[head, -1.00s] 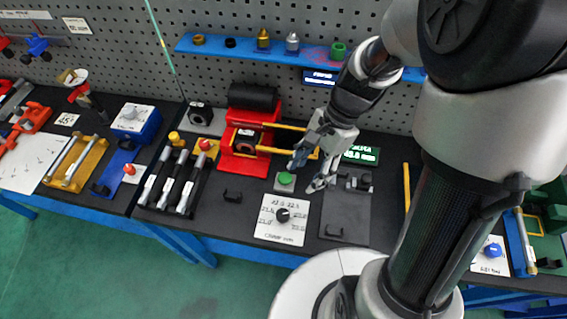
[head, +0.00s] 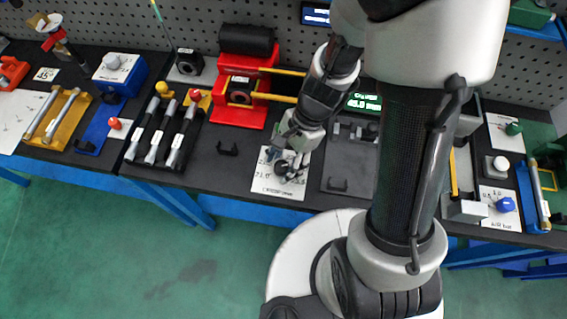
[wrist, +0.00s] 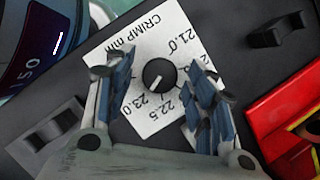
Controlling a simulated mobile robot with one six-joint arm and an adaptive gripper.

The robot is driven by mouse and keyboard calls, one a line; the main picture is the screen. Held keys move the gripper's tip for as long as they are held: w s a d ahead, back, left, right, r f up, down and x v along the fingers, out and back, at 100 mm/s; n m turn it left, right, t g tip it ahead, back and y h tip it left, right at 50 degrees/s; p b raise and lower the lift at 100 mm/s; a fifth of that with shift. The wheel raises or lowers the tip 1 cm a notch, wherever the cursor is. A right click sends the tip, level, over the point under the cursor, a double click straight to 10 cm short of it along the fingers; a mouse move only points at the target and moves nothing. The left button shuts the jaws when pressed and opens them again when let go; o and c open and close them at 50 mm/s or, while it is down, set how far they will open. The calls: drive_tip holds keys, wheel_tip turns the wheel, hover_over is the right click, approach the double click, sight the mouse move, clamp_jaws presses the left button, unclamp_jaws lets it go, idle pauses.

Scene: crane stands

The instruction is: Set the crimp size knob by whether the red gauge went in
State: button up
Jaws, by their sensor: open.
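The crimp size knob (wrist: 158,75) is black and round on a white card (wrist: 133,62) marked "CRIMP mm". A pale mark on it points roughly toward the 23.0 label. Readable labels are 21.0, 22.5 and 23.0; others are hidden by my fingers. My gripper (wrist: 158,85) is open, with its blue-padded fingers on either side of the knob; I cannot tell whether they touch it. In the head view, my gripper (head: 286,160) is low over the card (head: 270,186) and partly hides the knob.
A red press (head: 237,117) with yellow bars stands behind my gripper. A dark clip (head: 228,150) lies left of the card.

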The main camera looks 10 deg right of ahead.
drive_tip(key=shift+f, duration=0.1)
drive_tip(key=shift+c, duration=0.5)
drive_tip(key=c, duration=1)
